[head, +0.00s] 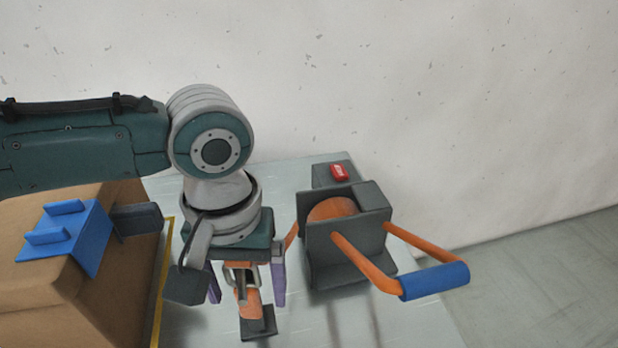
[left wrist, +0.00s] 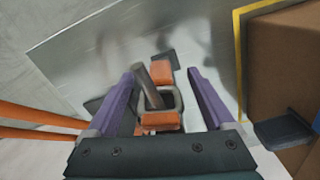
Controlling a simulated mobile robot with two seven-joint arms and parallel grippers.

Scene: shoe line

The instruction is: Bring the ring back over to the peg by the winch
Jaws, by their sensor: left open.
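My left gripper (head: 246,296) points down with its purple fingers apart, and it also shows in the left wrist view (left wrist: 161,76). A grey metal ring (left wrist: 177,103) with orange strap parts (left wrist: 160,70) lies between the fingers, with no clear contact. A grey peg (left wrist: 154,84) stands up at the ring's opening; I cannot tell for certain whether the ring is around it. In the head view the gripper partly hides the orange strap (head: 248,304). The winch (head: 318,265), dark grey with an orange drum, stands just right of the gripper. My right gripper is out of view.
The winch's orange crank with its blue grip (head: 434,281) sticks out to the right. A red piece (head: 339,172) sits on top at the back. A brown box (head: 30,250) with a blue bracket (head: 68,235) stands left of the gripper. Bare table (head: 200,335) shows in front.

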